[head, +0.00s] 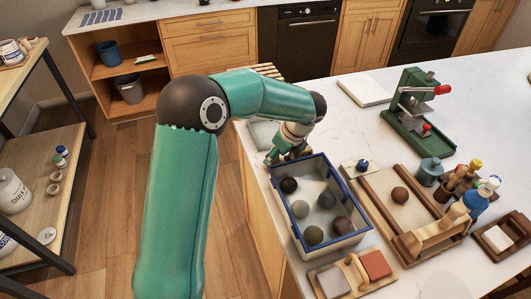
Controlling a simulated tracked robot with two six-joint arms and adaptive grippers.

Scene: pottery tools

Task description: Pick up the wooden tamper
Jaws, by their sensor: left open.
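My left gripper (287,153) is at the far left corner of the blue-rimmed crate, low over the white counter. Its fingers are apart, and I see nothing clearly held between them. My left arm bends over from the left and hides part of the counter behind it. I cannot single out the wooden tamper with certainty. Small brown wooden-looking pieces (465,180) stand in a cluster on the right side of the counter, well away from the gripper. My right gripper is not in view.
The crate (348,241) holds several dark and grey balls. A wooden tray (373,205) with a brown ball lies right of it. A green press (408,118) with a red handle stands behind. A block holder (329,283) is in front. The counter's left edge is close to the gripper.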

